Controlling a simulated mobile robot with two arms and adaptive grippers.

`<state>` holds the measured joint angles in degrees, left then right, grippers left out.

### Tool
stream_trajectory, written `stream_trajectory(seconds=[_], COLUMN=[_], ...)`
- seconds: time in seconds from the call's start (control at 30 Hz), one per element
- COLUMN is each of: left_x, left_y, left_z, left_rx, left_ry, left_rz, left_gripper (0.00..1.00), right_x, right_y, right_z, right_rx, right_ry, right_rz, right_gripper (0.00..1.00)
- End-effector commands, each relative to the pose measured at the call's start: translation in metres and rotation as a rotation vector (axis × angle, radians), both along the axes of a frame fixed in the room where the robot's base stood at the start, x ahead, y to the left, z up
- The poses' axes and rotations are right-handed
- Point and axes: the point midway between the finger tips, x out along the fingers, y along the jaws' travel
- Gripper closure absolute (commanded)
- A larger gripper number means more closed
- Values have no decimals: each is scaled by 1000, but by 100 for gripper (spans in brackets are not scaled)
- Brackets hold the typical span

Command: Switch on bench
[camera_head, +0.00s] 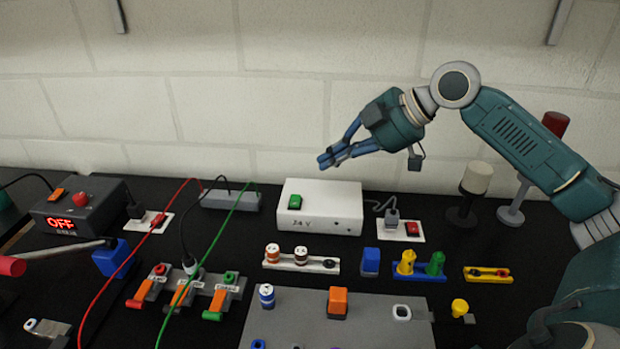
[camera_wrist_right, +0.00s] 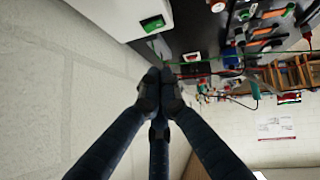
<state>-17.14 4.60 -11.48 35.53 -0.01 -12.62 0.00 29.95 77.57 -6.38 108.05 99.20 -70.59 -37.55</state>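A dark control box (camera_head: 100,205) stands at the left back, with a lit red display (camera_head: 61,223) reading OFF, a red knob (camera_head: 81,199) and an orange switch (camera_head: 56,195). A white box (camera_head: 330,210) with a green rocker switch (camera_head: 295,202) stands at the back middle; that switch also shows in the wrist view (camera_wrist_right: 153,23). White socket plates with red switches lie beside each box, one at left (camera_head: 157,221) and one at right (camera_head: 412,229). My right gripper (camera_head: 327,160) is shut and empty, its fingertips together in the air above the white box. My left gripper does not show.
A grey power strip (camera_head: 230,200) lies between the boxes. Red, green and black cables arch over the bench at left. Coloured blocks and holders fill the front, around a grey plate (camera_head: 280,325). Lamp-like posts (camera_head: 470,195) stand at right. A pale brick wall rises behind.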

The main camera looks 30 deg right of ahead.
Motion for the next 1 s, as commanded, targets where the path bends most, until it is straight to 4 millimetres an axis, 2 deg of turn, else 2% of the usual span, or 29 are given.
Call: stream_trajectory(seconds=[0.13, 0.5, 0.7, 1.0], left_x=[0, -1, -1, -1], left_y=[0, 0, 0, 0], left_z=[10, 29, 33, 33], left_rx=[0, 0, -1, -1], left_ry=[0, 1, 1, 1], left_rz=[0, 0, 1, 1], left_gripper=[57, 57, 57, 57], right_x=[12, 57, 62, 64], right_y=[12, 47, 38, 36], right_z=[-10, -64, -93, -104], right_rx=[5, 5, 0, 0], right_ry=[0, 1, 2, -1], right_rz=[4, 3, 0, 1], right_gripper=[100, 100, 100, 100])
